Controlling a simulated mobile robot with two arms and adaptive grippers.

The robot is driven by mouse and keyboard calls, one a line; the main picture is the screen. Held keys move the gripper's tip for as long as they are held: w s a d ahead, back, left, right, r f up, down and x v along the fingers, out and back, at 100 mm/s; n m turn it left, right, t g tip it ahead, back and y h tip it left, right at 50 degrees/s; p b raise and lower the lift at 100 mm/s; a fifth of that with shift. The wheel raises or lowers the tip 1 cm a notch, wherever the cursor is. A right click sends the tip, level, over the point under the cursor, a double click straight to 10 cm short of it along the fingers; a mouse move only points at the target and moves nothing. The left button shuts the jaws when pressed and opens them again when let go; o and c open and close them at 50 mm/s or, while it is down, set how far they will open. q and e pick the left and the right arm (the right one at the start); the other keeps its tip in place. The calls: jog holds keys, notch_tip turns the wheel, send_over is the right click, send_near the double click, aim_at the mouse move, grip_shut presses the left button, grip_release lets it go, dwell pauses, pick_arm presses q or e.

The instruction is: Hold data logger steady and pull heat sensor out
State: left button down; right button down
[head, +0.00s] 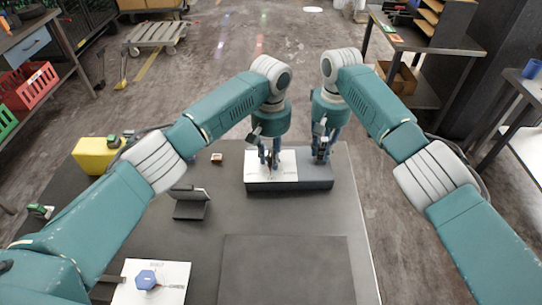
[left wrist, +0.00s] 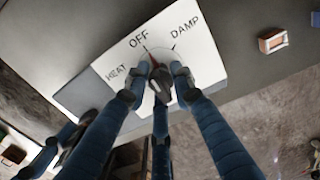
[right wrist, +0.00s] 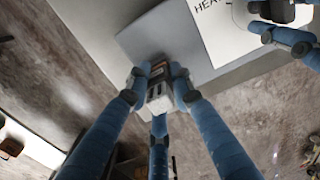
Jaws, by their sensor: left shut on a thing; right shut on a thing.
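A grey block, apparently the data logger (head: 316,184), lies at the table's far edge. Its white face (head: 258,181), marked HEAT, OFF and DAMP, is on its left part. My left gripper (head: 270,160) points down over this face, its fingers shut around a dark knob (left wrist: 160,84) with a red pointer towards OFF. My right gripper (head: 321,158) is shut on a small grey-and-white piece (right wrist: 158,97) at the block's right part, perhaps the heat sensor. The fingers partly hide this piece, and I cannot tell whether it is seated in the block.
A small orange-brown box (head: 217,158) and a black stand (head: 191,203) are left of the block. A white plate with a blue knob (head: 146,279) lies at the near left. A yellow case (head: 97,155) is further left. A dark mat (head: 285,270) lies bare in front.

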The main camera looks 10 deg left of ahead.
aim_at(324, 139)
jog(key=shift+r, duration=0.8)
dwell(1.3)
jog(key=shift+r, duration=2.75)
pick_arm(q)
jog(key=c, duration=0.9)
grip_release()
pick_arm(e)
jog(key=shift+r, duration=0.1)
pick_arm(q)
jog(key=shift+r+p, duration=3.55)
jog(key=shift+p, duration=0.7)
pick_arm(e)
notch_tip(324, 139, up, 8)
jog(key=shift+r, duration=0.15)
